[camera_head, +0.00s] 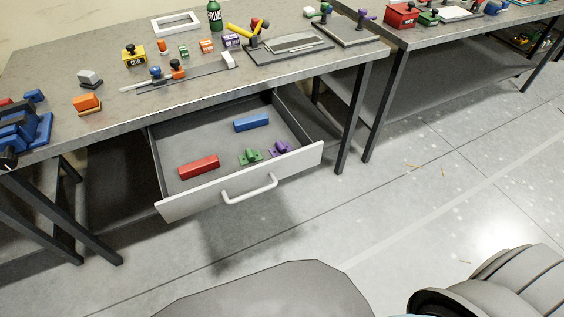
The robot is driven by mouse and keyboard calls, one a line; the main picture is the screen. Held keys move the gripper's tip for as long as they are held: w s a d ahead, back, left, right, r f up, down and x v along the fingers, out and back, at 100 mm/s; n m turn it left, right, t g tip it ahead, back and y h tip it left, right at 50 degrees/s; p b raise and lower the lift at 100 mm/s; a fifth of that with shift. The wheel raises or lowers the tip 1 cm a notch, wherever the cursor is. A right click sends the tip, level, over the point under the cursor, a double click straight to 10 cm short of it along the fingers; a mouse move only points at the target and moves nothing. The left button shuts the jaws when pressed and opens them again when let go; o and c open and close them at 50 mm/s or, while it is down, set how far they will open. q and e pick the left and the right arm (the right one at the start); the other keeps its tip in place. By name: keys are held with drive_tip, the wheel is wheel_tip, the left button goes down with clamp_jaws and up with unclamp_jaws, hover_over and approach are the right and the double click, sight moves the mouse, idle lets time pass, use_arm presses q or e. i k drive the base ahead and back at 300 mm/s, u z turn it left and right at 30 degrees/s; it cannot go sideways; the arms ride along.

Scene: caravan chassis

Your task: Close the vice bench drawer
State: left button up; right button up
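The vice bench drawer (240,187) is pulled well out from under the grey workbench (200,93). Its pale front panel carries a white bar handle (250,189). Inside lie a red block (198,165), a blue block (252,124), a green part (250,156) and a purple part (281,149). A blue vice (25,128) sits at the left end of the bench top. Neither gripper shows in the head view, and nothing touches the drawer or its handle.
Dark bench legs stand either side of the drawer. The concrete floor (420,190) in front is mostly clear.

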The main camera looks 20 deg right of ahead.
sight(176, 142)
drive_tip(key=z, duration=0.25)
drive_tip(key=i, duration=0.45)
drive_tip(key=z, duration=1.45)
drive_tip(key=k, duration=0.65)
drive_tip(key=u, duration=1.3)
